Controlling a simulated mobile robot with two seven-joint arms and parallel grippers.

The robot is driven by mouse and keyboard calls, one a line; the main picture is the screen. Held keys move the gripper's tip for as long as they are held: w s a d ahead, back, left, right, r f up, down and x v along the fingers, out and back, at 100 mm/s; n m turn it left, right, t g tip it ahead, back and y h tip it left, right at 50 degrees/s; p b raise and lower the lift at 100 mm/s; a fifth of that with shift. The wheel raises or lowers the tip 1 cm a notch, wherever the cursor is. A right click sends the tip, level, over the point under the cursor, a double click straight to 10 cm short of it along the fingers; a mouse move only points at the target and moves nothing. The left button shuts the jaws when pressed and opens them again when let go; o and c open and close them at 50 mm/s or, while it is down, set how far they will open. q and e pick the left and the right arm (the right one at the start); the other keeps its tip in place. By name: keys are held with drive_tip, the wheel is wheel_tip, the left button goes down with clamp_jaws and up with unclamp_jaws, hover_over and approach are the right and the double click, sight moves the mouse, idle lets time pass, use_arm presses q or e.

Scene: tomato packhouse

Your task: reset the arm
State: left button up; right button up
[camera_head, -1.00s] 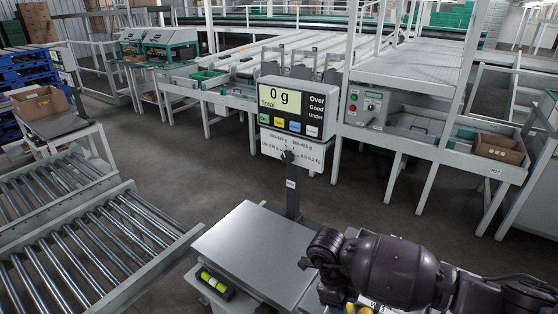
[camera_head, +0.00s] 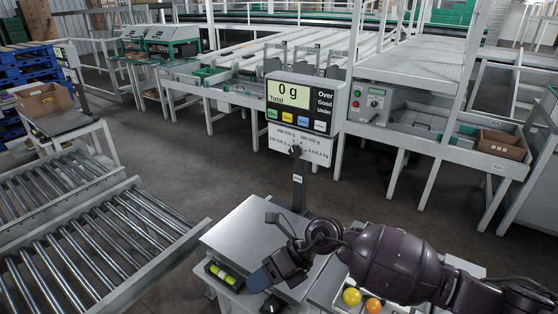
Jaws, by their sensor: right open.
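My right arm comes in from the lower right in the head view and reaches across the front of the weighing scale. My right gripper (camera_head: 268,288) is open and empty, low by the front edge of the bare steel scale plate (camera_head: 243,228). One blue-grey fingertip shows clearly; the other is dark and small. The scale display (camera_head: 303,102) reads 0 g. My left gripper is not in view.
A tray right of the scale, partly hidden by my arm, holds a yellow fruit (camera_head: 351,297) and an orange one (camera_head: 373,305). Roller conveyors (camera_head: 100,250) stand at left. A cardboard box (camera_head: 43,99) sits on a far-left stand. Open floor lies behind the scale.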

drive_tip(key=w+r+m+t+y, duration=0.4)
drive_tip(key=r+m+t+y, duration=0.5)
drive_tip(key=r+m, duration=0.3)
drive_tip(key=w+d+f+m+t+h, duration=0.15)
drive_tip(key=d+m+t+h, duration=0.3)
drive_tip(key=m, duration=0.45)
drive_tip(key=w+d+f+m+t+h, duration=0.1)
drive_tip(key=d+f+m+t+h, duration=0.25)
drive_tip(key=d+m+t, duration=0.4)
drive_tip(key=s+d+f+m+g+h, duration=0.4)
drive_tip(key=s+d+f+m+h, duration=0.4)
drive_tip(key=d+f+m, duration=0.4)
drive_tip(key=s+d+f+m+g+h, duration=0.1)
drive_tip(key=s+d+f+m, duration=0.1)
drive_tip(key=s+f, duration=0.3)
drive_tip(key=s+d+f+m+g+h, duration=0.2)
drive_tip(key=s+d+f, duration=0.3)
drive_tip(key=s, duration=0.7)
drive_tip(key=shift+f, duration=0.75)
